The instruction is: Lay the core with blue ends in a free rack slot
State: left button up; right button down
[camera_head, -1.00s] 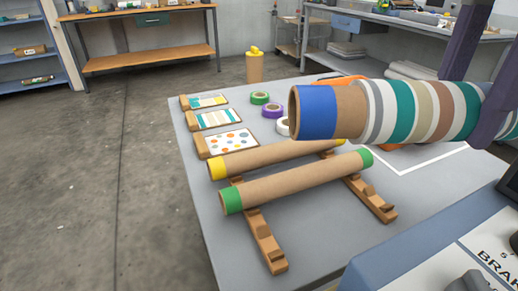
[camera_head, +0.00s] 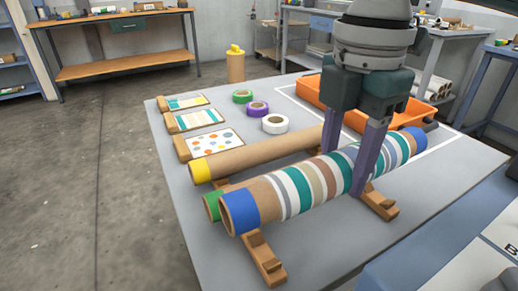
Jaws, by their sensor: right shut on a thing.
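The core with blue ends (camera_head: 240,212) is wrapped in striped bands of teal, white, tan and grey. My right gripper (camera_head: 346,172) comes down from above and is shut on it right of its middle, one finger on each side. The core lies level along the other cores, at or just above the wooden rack (camera_head: 266,262), in front of the green-ended core (camera_head: 212,206), which it mostly hides. I cannot tell if it rests in a slot. A yellow-ended core (camera_head: 240,161) lies in the rack behind. The rack's front ends are bare. My left gripper is not in view.
On the grey table (camera_head: 190,215) are pattern cards (camera_head: 215,142), a green tape roll (camera_head: 243,96), a purple roll (camera_head: 257,108) and a white roll (camera_head: 275,124). An orange tray (camera_head: 308,90) stands behind my gripper. A blue-grey machine (camera_head: 430,250) is at the lower right.

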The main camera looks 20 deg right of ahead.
aim_at(344, 157)
notch_tip(344, 157, down, 7)
jog(key=shift+f+b, duration=0.2)
jog(key=shift+b, duration=0.5)
jog(key=shift+f, duration=0.15)
jog(key=shift+c, duration=1.5)
grip_release()
notch_tip(344, 157, up, 12)
jog(key=p, duration=0.3)
